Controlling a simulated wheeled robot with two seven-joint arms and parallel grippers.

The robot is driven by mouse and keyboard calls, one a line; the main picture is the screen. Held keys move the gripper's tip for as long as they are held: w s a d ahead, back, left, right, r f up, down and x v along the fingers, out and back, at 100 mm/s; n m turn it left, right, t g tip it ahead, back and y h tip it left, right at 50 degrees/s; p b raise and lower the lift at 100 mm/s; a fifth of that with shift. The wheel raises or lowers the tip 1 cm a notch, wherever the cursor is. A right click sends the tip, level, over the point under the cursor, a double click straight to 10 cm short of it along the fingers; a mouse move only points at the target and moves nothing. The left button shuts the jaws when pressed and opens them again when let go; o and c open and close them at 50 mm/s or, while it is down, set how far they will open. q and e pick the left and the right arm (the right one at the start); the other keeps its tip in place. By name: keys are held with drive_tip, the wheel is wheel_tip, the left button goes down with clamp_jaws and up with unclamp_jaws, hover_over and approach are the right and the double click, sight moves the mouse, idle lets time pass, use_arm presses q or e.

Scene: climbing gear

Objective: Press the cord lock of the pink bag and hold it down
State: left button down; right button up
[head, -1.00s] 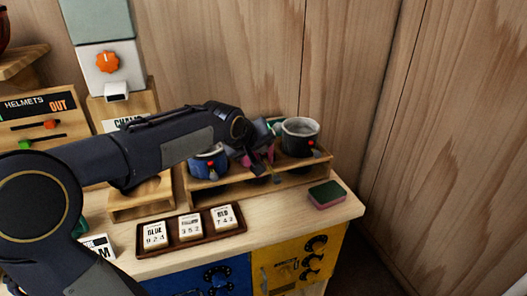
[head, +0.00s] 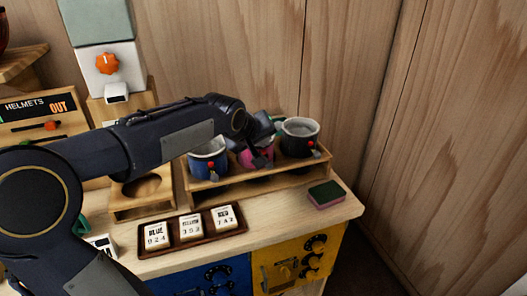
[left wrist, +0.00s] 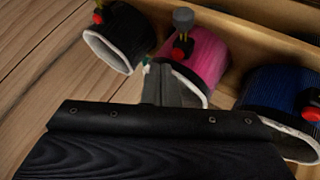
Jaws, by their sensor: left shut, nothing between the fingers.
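The pink bag (head: 257,158) stands in the wooden rack between the blue and black bags, partly hidden by my left arm. In the left wrist view the pink bag (left wrist: 205,57) shows its pale rim and a cord lock (left wrist: 179,50) with a red part; a grey knob (left wrist: 183,18) shows just above it. My right gripper is not in view.
The blue bag (head: 208,160) and the black bag (head: 300,140) stand close on either side, each with a red cord-lock part. A sponge (head: 326,194) lies right of the rack (head: 225,192). A card tray (head: 180,246) lies in front.

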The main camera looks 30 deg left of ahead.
use_arm(q)
wheel_tip(320, 180, up, 5)
drive_tip(key=p, duration=0.3)
idle(0.7)
drive_tip(key=s+d+f+m+g+h, duration=0.1)
drive_tip(key=s+d+f+m, duration=0.1)
drive_tip(key=s, duration=0.7)
drive_tip(key=s+d+f+m+g+h, duration=0.1)
drive_tip(key=s+d+f+m, duration=0.2)
drive_tip(key=s, duration=0.6)
drive_tip(key=s+d+f+m+g+h, duration=0.1)
drive_tip(key=s+d+f+m+h, duration=0.1)
drive_tip(key=s+d+f, duration=0.4)
drive_tip(key=s+f, duration=0.1)
drive_tip(key=s, duration=0.3)
drive_tip(key=shift+d+m+g, duration=0.2)
drive_tip(key=shift+m+g, duration=0.1)
